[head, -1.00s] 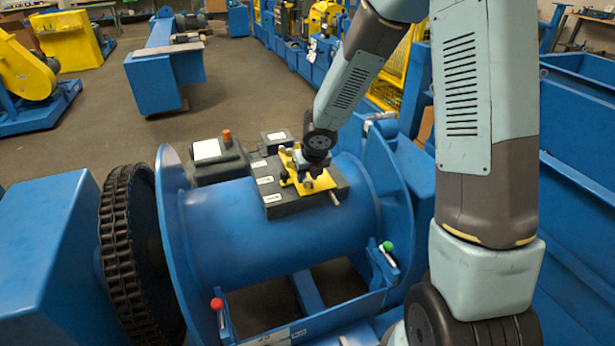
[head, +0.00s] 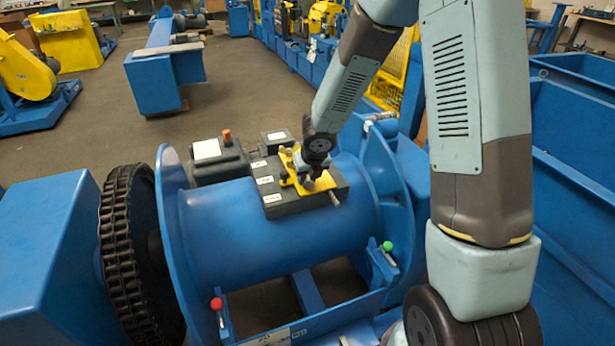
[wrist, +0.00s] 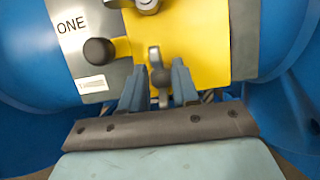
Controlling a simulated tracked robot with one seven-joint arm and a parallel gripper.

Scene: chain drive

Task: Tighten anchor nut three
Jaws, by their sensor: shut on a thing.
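My gripper (head: 312,180) is low over a yellow plate (head: 289,166) on the dark block on the blue drum. In the wrist view, my gripper (wrist: 159,88) has its two fingers on either side of a narrow grey metal piece (wrist: 154,58) that looks like a nut's wing or lever. It is shut on this piece, at the edge of the yellow plate (wrist: 205,40). Another metal nut (wrist: 146,5) is cut off at the top edge. A label reading ONE (wrist: 71,24) is on the grey plate at left. I cannot read the held nut's number.
A dark round knob (wrist: 99,51) stands left of my fingers. The dark block (head: 285,205) carries small white labels. A dark box with an orange button (head: 227,136) is beside it. Blue drum flanges (head: 172,230) rise on both sides, with a chain wheel (head: 125,245) at left.

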